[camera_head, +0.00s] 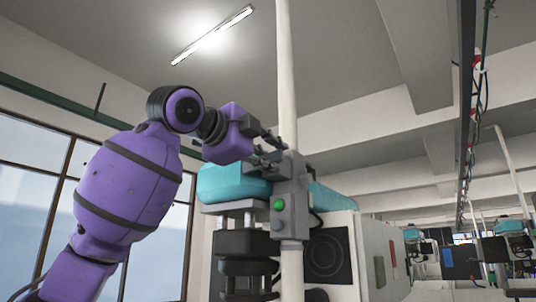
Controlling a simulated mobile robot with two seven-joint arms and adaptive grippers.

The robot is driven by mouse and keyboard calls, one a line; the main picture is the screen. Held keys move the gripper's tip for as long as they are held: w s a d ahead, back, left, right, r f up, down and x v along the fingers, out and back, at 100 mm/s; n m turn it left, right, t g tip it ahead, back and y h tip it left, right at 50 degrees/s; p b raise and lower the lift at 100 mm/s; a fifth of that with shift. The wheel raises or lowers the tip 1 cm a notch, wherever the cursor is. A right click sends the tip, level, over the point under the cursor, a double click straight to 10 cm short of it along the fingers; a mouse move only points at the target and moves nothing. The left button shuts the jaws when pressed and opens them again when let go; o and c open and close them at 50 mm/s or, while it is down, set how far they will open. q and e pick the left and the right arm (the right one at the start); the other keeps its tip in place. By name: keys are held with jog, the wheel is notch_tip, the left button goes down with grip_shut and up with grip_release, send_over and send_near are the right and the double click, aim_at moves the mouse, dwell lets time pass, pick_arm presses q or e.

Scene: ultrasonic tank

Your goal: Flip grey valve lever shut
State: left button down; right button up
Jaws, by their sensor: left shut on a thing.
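My left arm comes in from the lower left, and its purple wrist ends at my left gripper (272,146). The dark fingers are at the upper left of a grey box (292,202) with a green button, fixed at a pale vertical pipe (287,75). The gripper is shut on a small grey part there, which looks like the grey valve lever. The lever's shape and angle are mostly hidden by the fingers and too small to tell. My right gripper is not in view.
A teal-topped machine (233,181) with a dark lower body stands right below my wrist. A white cabinet (333,250) with a round dark panel is behind the pipe. Windows line the left; similar machines stand far off at the right. There is open air above my arm.

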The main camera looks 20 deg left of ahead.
pick_arm(q)
jog(key=shift+f+m, duration=0.2)
jog(key=shift+m, duration=0.4)
jog(key=c, duration=1.5)
grip_release()
jog(key=v, duration=1.2)
